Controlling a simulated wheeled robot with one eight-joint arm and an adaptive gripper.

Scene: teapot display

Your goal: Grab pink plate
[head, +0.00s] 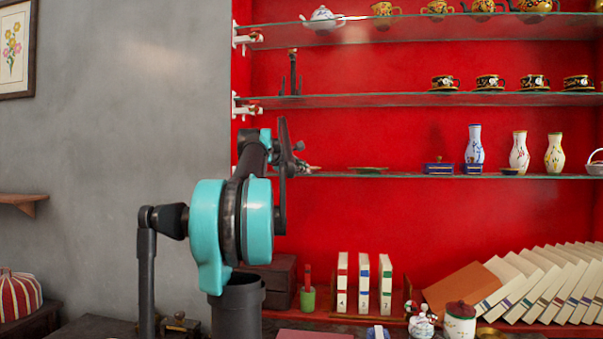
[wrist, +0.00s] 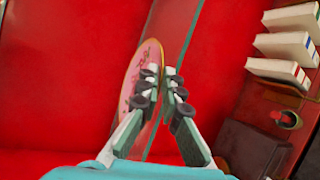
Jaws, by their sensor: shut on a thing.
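The pink plate (wrist: 147,57) has a yellow rim and dark pink markings, and shows in the wrist view left of the middle. My gripper (wrist: 161,73) is shut on the plate's near edge, with one finger on each side. The fingers and their dark pads hide part of the plate. The plate is seen at a steep slant beside the glass shelf (wrist: 173,30); I cannot tell if it touches the shelf. In the head view my gripper (head: 299,166) is at the left end of the third shelf, and the plate is mostly hidden there.
Another flat dish (head: 368,169) lies on the same shelf to the right, then blue boxes (head: 438,168) and several vases (head: 519,150). White books (head: 363,280) stand below and also show in the wrist view (wrist: 285,47). Teacups (head: 490,82) stand above.

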